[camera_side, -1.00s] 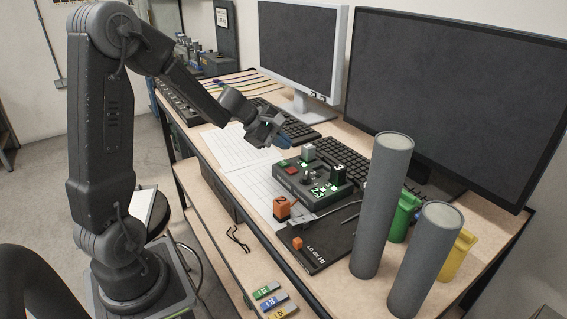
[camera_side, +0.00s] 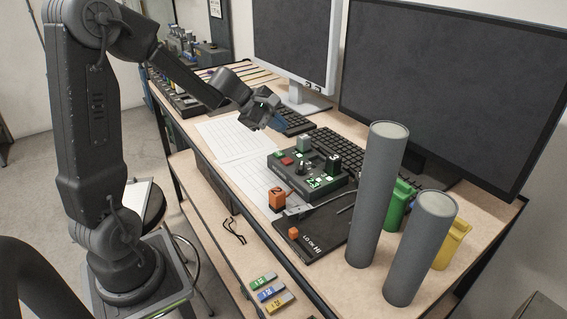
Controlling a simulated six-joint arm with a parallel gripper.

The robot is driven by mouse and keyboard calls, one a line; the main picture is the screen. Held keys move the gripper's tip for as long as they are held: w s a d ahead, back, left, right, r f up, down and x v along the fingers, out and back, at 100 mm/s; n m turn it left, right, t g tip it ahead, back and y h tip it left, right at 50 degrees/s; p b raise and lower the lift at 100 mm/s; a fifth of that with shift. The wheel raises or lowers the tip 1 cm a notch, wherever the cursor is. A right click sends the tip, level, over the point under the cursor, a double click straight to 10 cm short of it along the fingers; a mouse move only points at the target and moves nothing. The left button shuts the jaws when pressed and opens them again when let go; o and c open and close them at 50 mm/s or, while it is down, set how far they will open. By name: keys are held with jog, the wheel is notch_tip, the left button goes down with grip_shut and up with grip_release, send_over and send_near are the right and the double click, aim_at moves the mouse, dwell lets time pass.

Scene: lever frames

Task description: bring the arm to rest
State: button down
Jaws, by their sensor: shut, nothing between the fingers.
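My gripper (camera_side: 276,121) is shut and empty. It hangs above the desk, near the papers and the back keyboard, up and to the left of the dark control box (camera_side: 306,176). It appears apart from the box. The box carries a small lever, a red button, pale blocks and green-lit number displays. My arm comes in from the left, bent at the elbow, with the forearm sloping down to the right.
Two tall grey cylinders (camera_side: 377,195) (camera_side: 420,248) stand at the front right. Green (camera_side: 398,205) and yellow (camera_side: 453,243) containers stand behind them. An orange block (camera_side: 277,200) sits by a black mat (camera_side: 318,246). Two monitors (camera_side: 450,95) (camera_side: 293,45) line the back. White paper (camera_side: 232,138) lies flat.

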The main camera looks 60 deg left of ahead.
jog(key=s+d+r+m+g, duration=0.1)
jog(key=s+d+r+m, duration=0.3)
jog(key=d, duration=0.3)
jog(key=s+d+r+m+g, duration=0.2)
jog(key=s+d+m, duration=0.2)
jog(key=d+m, duration=0.3)
jog(key=s+d+m+y, duration=0.3)
jog(key=s+m, duration=0.7)
jog(key=s, duration=0.4)
jog(key=shift+m+y, duration=0.4)
jog(key=shift+s, duration=0.1)
